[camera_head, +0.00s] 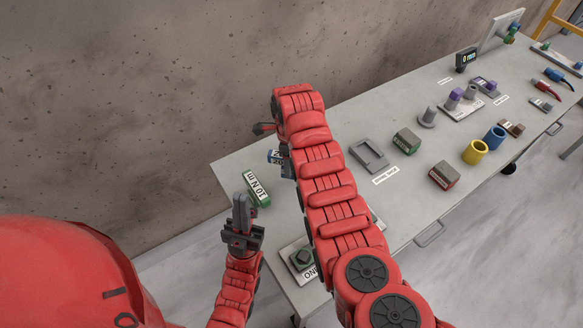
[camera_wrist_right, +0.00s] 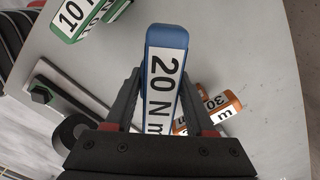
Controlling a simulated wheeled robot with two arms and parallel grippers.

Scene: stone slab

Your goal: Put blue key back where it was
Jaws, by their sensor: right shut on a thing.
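The blue key (camera_head: 274,157), a blue block with a white "20 N m" label, also shows in the right wrist view (camera_wrist_right: 164,45). My right gripper (camera_wrist_right: 160,80) is shut on it, one finger along each side. In the head view my right arm hides most of that gripper and part of the key. I cannot tell whether the key touches the table. My left gripper (camera_head: 241,210) is near the table's left end, in front of the green "10 N m" key (camera_head: 257,189); whether its fingers are open or shut is unclear.
An orange "30" key (camera_wrist_right: 222,108) lies close to the blue key in the wrist view. A bolt fixture (camera_head: 301,258) sits at the table's near end, partly behind my right arm. A grey tray (camera_head: 369,154) and several blocks and cylinders stand further right. A concrete wall (camera_head: 150,100) rises behind.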

